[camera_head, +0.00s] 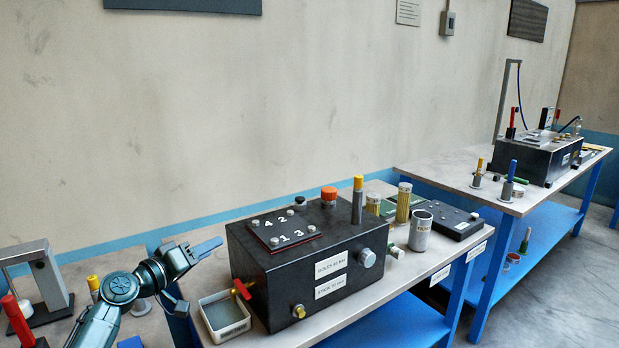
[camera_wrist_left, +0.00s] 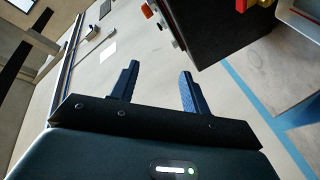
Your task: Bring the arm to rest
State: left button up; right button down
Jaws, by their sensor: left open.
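My left gripper (camera_head: 208,247) is in the head view at the lower left, beside the left end of a dark box. Its blue fingers are apart with nothing between them. The left wrist view shows the two fingers (camera_wrist_left: 158,88) spread and empty, with the pale wall beyond them. The dark box (camera_head: 345,250) stands on the bench with a numbered plate (camera_head: 283,240) on top. It also shows in the left wrist view (camera_wrist_left: 215,25), beyond the fingertips and apart from them. My right gripper is not in view.
A white tray (camera_head: 224,335) with a red-handled valve (camera_head: 242,289) above it sits just right of my left arm. A metal can (camera_head: 420,232) stands right of the box. Another bench (camera_head: 440,168) stands farther right.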

pick_arm(q)
jog(key=w+a+m+t+y, duration=0.3)
jog(key=a+m+y, duration=0.1)
jog(key=a+y, duration=0.8)
jog(key=s+d+f+m+g+h, duration=0.1)
jog(key=s+d+f+g+h, duration=0.1)
jog(key=s+d+f, duration=0.45)
jog(key=s+d+f+g+h, duration=0.1)
jog(key=s+d+f, duration=0.2)
jog(key=s+f, duration=0.65)
jog(key=s+d+f+m+g+h, duration=0.1)
jog(key=s+d+f+g+h, duration=0.1)
jog(key=s+d+f, duration=0.45)
jog(key=s+d+f+g, duration=0.1)
jog(key=s+d, duration=0.1)
jog(key=s, duration=0.6)
jog(key=s+d+f+h, duration=0.1)
jog(key=s+d+f, duration=0.1)
jog(key=s, duration=0.7)
jog(key=shift+s+f+n+g, duration=0.2)
jog(key=shift+f+n+g, duration=0.1)
jog(key=shift+n+g, duration=0.1)
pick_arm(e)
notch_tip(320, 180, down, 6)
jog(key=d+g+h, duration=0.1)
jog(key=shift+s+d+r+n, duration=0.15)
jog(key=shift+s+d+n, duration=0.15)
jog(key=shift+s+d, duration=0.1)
pick_arm(q)
jog(key=shift+d, duration=0.1)
